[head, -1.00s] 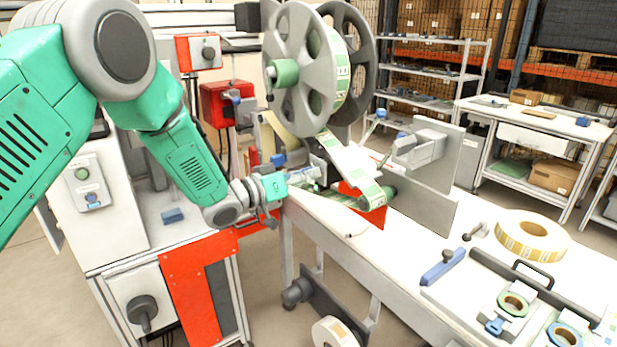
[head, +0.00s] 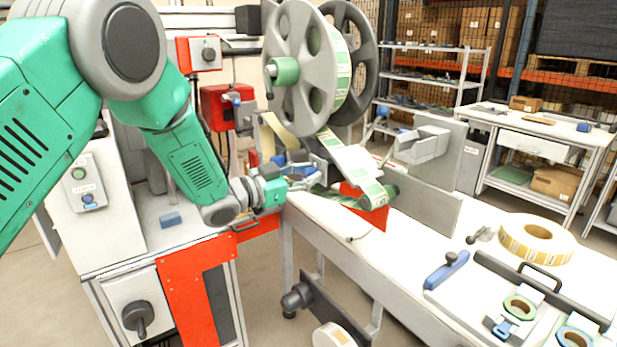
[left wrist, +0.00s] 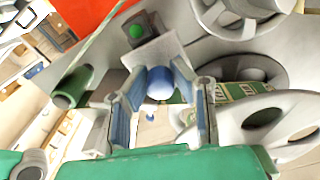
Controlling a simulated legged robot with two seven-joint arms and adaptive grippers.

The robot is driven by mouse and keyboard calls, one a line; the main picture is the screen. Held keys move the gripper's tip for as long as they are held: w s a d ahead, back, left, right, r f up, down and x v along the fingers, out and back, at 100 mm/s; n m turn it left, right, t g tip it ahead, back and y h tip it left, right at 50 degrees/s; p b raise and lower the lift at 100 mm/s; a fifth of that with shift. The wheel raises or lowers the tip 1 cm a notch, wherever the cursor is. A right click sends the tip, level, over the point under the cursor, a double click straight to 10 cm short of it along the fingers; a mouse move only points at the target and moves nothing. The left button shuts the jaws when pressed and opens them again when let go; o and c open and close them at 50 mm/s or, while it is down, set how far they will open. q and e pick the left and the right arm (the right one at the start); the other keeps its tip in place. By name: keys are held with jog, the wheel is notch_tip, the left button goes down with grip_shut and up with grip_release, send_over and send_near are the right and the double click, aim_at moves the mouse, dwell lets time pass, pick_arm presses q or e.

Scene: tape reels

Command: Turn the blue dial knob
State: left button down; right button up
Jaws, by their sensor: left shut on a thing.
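The blue dial knob (left wrist: 160,83) shows as a rounded blue shape between my left gripper's fingertips in the left wrist view. My left gripper (left wrist: 160,78) is shut on it, with one blue-lined finger on each side. In the head view my left gripper (head: 303,172) reaches from the left to the labelling machine, just left of the white label strip (head: 345,155). The knob is too small and covered to make out clearly there. My right gripper is not in view.
A large grey tape reel (head: 300,62) stands above and behind my left gripper. A red wedge-shaped part (head: 372,212) and an upright grey plate (head: 428,207) are to its right. A yellow tape roll (head: 537,238) lies on the white bench (head: 400,245), whose near middle is mostly clear.

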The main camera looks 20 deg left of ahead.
pick_arm(q)
jog(key=shift+f, duration=0.1)
dwell(0.4)
jog(key=c, duration=1.3)
grip_release()
jog(key=shift+w, duration=0.1)
jog(key=shift+c, duration=0.2)
jog(key=shift+a, duration=0.1)
jog(key=v, duration=1.2)
jog(key=shift+f, duration=0.1)
